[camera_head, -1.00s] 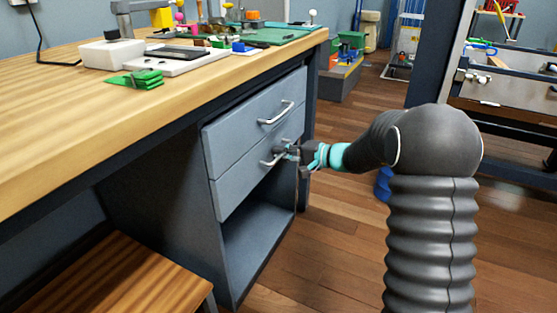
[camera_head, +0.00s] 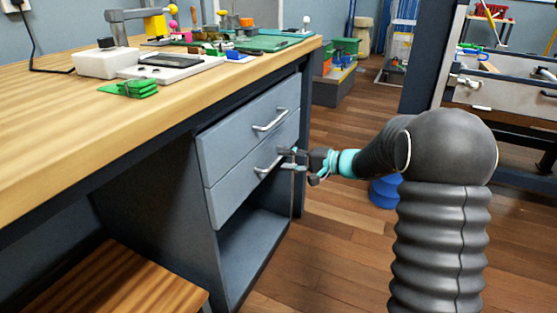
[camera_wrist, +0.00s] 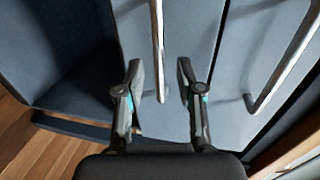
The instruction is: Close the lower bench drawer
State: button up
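The lower bench drawer (camera_head: 232,197) is a grey-blue front with a bar handle (camera_head: 267,166). Its front looks flush with the upper drawer (camera_head: 228,140), so it appears shut. My gripper (camera_head: 290,159) is open just off the right end of this handle. In the wrist view my gripper (camera_wrist: 160,78) has its fingers spread, and the lower handle (camera_wrist: 157,45) shows between and beyond them; the fingers do not grip it. I cannot tell whether either finger touches the drawer front.
The upper drawer handle (camera_head: 270,120) is just above. An open shelf (camera_head: 255,245) lies below the drawers. The wooden benchtop (camera_head: 60,150) overhangs them, and a wooden stool (camera_head: 110,285) stands at lower left. A blue round object (camera_head: 383,193) is on the floor behind my arm. The floor to the right has free room.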

jog(key=v, duration=0.7)
jog(key=shift+s+d, duration=0.2)
jog(key=shift+d, duration=0.15)
jog(key=shift+r, duration=0.1)
jog(key=s+f+m+g+h, duration=0.1)
jog(key=s+f+g+h, duration=0.15)
jog(key=s+f, duration=0.35)
jog(key=s+d+f+g+h+p, duration=0.1)
jog(key=s+d+g+h+p, duration=0.2)
jog(key=s, duration=0.8)
jog(key=s+d+r+n+t+h+p, duration=0.2)
jog(key=s+r+n+h, duration=0.1)
jog(key=s+r, duration=0.5)
jog(key=s+d+r+n+t+h+p, duration=0.2)
jog(key=s+r+h, duration=0.3)
jog(key=s+r, duration=0.3)
jog(key=s+n+p, duration=0.1)
jog(key=s, duration=0.2)
jog(key=shift+d+r+h, duration=0.2)
jog(key=shift+r+h, duration=0.15)
